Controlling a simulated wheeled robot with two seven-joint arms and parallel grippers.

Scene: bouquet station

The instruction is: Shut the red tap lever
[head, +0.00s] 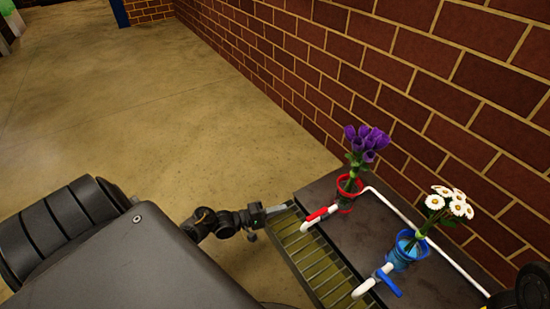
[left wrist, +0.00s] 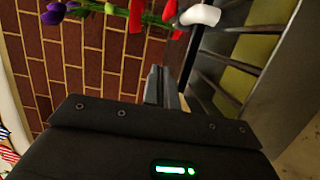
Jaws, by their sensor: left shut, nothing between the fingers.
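The red tap lever (head: 317,214) sits on a white spout beside the red vase (head: 350,185) of purple flowers (head: 367,143). It appears to lie along the spout. My left gripper (head: 284,207) is shut and empty, just left of the lever and apart from it, over the slatted grate's edge. In the left wrist view its fingers (left wrist: 163,87) are together. Ahead of them are the white spout end (left wrist: 200,15) and red parts; I cannot tell lever from vase there. My right gripper's fingers do not show.
A blue tap lever (head: 388,284) sits crosswise on its spout, near a blue vase (head: 406,250) of white daisies (head: 449,203). A slatted grate (head: 305,252) runs along the dark counter (head: 375,240). A brick wall (head: 400,70) stands behind. The floor (head: 150,100) is clear.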

